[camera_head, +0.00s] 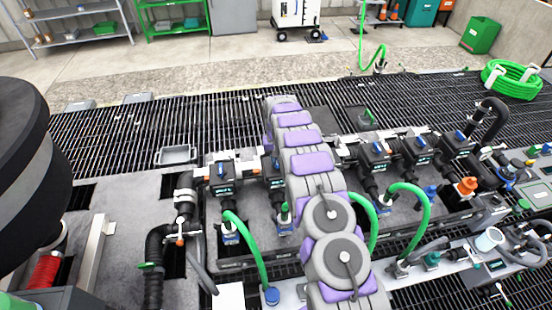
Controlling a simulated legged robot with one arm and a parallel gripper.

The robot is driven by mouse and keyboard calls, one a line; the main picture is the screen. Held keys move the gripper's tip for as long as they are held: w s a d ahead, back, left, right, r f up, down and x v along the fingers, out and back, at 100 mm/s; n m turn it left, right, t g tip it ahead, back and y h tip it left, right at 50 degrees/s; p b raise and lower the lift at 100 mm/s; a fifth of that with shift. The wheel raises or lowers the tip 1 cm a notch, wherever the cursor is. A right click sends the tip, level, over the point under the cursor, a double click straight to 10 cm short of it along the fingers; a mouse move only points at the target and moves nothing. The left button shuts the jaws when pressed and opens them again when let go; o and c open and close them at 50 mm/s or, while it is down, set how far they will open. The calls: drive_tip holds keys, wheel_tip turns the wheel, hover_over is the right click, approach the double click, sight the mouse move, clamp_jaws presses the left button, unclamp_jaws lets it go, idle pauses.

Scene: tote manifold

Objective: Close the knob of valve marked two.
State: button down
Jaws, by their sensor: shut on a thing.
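A row of dark valve blocks with blue knobs runs across the manifold. The leftmost block (223,178) shows fully, with its blue knob (221,170) on top. The second block from the left (274,182) is partly covered by my purple and grey arm. More blocks stand to the right of the arm: one block (374,155), another block (420,149) and a far right block (458,144). Their markings are too small to read, so I cannot tell which is marked two. My gripper is not visible; the arm may hide it, along with whatever it holds.
Green hoses (248,243) arch up in front of the valves. An orange knob (467,186) sits at the right. A black pipe (153,265) stands at the left. A coiled green hose (511,77) lies at the far right. The grating behind the manifold is mostly clear.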

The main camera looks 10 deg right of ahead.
drive_tip(key=shift+w+r, duration=0.15)
drive_tip(key=c, duration=1.3)
unclamp_jaws()
drive_tip(key=shift+w, duration=0.1)
drive_tip(key=shift+o, duration=1)
wheel_tip(320, 180, up, 17)
drive_tip(key=p, duration=0.1)
drive_tip(key=shift+r, duration=0.15)
